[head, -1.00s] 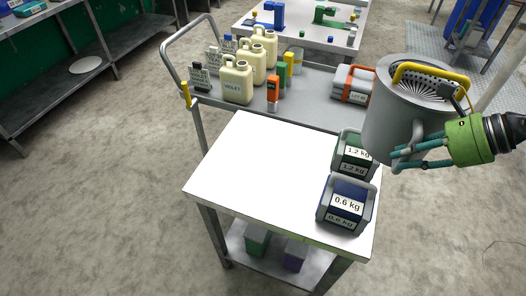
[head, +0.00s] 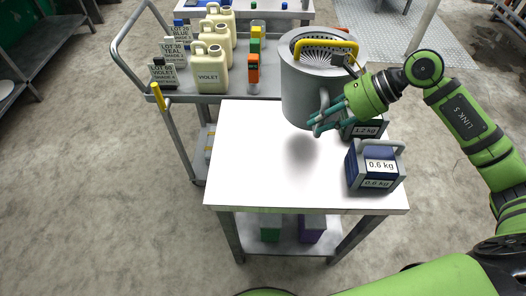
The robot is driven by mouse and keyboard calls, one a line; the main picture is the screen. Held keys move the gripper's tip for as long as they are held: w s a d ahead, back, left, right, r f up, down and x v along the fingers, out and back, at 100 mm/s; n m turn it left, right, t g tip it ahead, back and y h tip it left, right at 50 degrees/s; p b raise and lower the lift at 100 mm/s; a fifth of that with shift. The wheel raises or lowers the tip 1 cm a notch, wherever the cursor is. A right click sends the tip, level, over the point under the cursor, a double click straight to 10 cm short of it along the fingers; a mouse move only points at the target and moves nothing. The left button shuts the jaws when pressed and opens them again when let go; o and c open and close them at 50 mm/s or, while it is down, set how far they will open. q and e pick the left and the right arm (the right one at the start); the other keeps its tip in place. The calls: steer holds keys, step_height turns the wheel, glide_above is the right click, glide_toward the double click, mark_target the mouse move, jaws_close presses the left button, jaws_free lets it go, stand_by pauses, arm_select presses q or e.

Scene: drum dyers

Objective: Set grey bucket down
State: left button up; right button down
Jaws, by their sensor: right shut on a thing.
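The grey bucket (head: 306,95), with a yellow handle (head: 325,43) and a slotted metal insert at its top, is upright in the head view. It hangs over the back of the white tabletop (head: 245,165), and a soft shadow lies on the table below it. My right gripper (head: 322,122) is shut on the bucket's side handle, at its right front. My left gripper is not in view.
A blue 0.6 kg weight (head: 374,170) stands at the table's right; a 1.2 kg weight (head: 366,129) behind it is partly hidden by my gripper. The table's left and front are bare. A grey cart (head: 190,98) behind holds cream jugs (head: 210,78).

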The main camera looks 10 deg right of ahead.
steer(key=s+a+f+p, duration=0.3)
steer(key=a+f+p, duration=0.3)
steer(key=a+f, duration=0.4)
steer(key=shift+a+f+p, duration=0.25)
steer(key=shift+a+p, duration=0.05)
steer(key=shift+a, duration=0.1)
steer(key=shift+f, duration=0.15)
steer(key=c, duration=1)
jaws_free()
steer(key=shift+s, duration=0.1)
steer(key=b+v, duration=0.4)
steer(key=v, duration=0.8)
steer(key=shift+d+b, duration=0.1)
steer(key=shift+b, duration=0.2)
